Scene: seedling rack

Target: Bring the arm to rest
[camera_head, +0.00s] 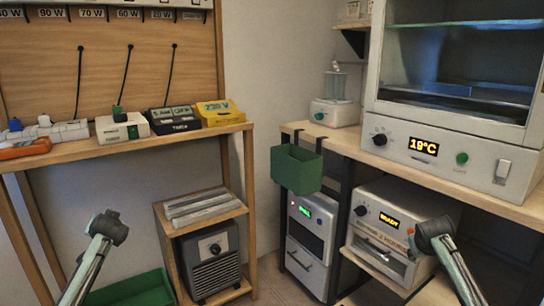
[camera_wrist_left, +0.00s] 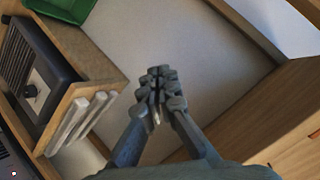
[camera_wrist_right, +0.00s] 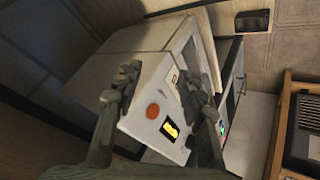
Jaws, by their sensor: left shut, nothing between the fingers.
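My left gripper (camera_wrist_left: 156,90) shows in the left wrist view with its fingertips together and nothing between them. Behind it are a pale wall and the wooden stand with the dark heater box. My right gripper (camera_wrist_right: 160,82) shows in the right wrist view with its fingers apart. A white device with an orange button and lit display (camera_wrist_right: 165,120) shows between and behind the fingers; I see no grip on it. In the head view, parts of my two arms rise from the bottom edge at left and right. Both stand in front of the furniture, and no fingers can be made out there.
A wooden bench (camera_head: 150,142) at left carries meters and power strips. A shelf stand (camera_head: 157,215) below holds grey bars and a dark heater (camera_head: 208,258). Green bins (camera_head: 297,168) hang and stand nearby. At right, a bench (camera_head: 335,145) bears a 19°C cabinet (camera_head: 450,140).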

